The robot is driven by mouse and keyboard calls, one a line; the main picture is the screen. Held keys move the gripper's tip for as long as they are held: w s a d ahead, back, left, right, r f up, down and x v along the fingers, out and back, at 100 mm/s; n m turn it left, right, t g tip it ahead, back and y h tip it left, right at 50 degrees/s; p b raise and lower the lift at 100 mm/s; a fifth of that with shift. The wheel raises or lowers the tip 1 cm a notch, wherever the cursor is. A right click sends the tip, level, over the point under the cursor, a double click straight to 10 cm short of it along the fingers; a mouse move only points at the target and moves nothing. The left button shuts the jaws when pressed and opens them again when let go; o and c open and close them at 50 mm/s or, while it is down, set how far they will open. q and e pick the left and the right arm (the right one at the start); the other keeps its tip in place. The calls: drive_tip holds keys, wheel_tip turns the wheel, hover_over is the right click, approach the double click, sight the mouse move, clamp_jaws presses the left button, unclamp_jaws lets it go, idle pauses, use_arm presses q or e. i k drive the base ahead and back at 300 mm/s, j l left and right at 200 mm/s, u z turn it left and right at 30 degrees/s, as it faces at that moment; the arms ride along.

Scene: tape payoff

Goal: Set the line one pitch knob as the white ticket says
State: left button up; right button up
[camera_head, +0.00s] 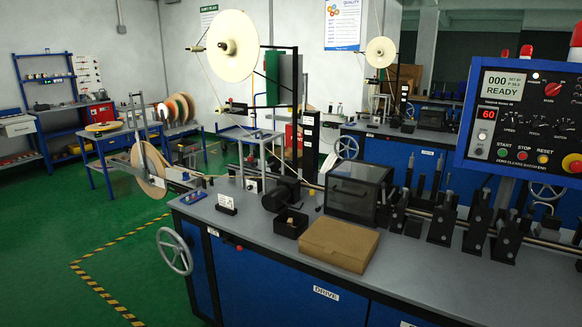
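The blue control panel (470,146) stands at the right edge, with a display reading 000 and READY. A row of small black knobs (538,121) sits in its middle, with small labels under them. The lettering is too small to be sure which is the pitch knob or where it points. Neither of my grippers is in view.
The grey-topped bench (410,268) carries a brown box (340,244), a dark bin (290,223) and a clear-covered housing (357,190). A handwheel (174,251) juts from its left end. Green floor (60,235) lies open at left. The panel also has START, STOP and RESET buttons (523,155).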

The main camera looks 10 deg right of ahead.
sight(537, 125)
drive_tip(key=z, duration=1.7)
